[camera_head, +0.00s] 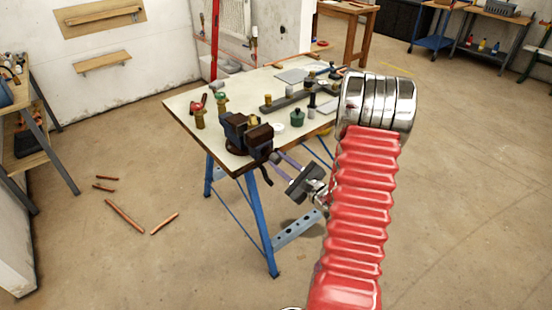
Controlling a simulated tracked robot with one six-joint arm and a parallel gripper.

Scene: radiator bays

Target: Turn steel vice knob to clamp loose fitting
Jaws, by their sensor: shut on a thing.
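A dark bench vice (235,128) stands at the near corner of the workbench. A small brass-coloured fitting (254,121) shows at the top of the vice, between its blocks. How firmly it sits there is too small to tell. My gripper (274,158) reaches in from the right at the front of the vice, its fingers pointing up and left. It is shut on the vice knob, which is mostly hidden by the fingers and the dark front parts of the vice.
The workbench (184,100) has a pale top and blue legs. A green-lidded pot (297,118), a white round piece (277,127) and red- and green-handled valves (198,114) stand near the vice. Copper pipes (125,216) lie on the floor at left. Floor in front is clear.

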